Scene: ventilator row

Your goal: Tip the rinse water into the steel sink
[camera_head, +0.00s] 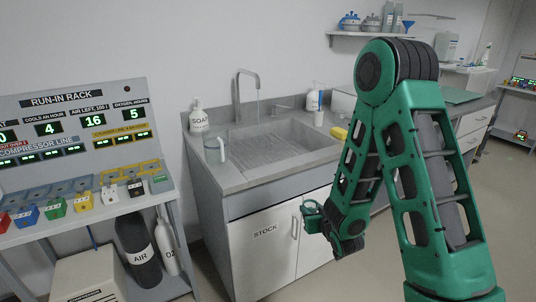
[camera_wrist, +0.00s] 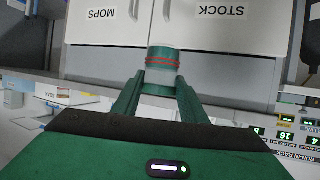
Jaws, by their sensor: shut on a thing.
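My gripper (camera_head: 313,212) is in front of the sink cabinet, lower than the counter top in the head view. The steel sink (camera_head: 262,150) is set in the counter, behind and left of my gripper, with a ribbed floor and a tall tap (camera_head: 239,95).
A clear handled jug (camera_head: 215,149) and a soap bottle (camera_head: 199,119) stand left of the sink. A white bottle (camera_head: 319,105) and yellow sponge (camera_head: 339,133) are at its right. The run-in rack (camera_head: 80,125) stands at left. Cabinet doors (camera_head: 265,248) are close to my gripper.

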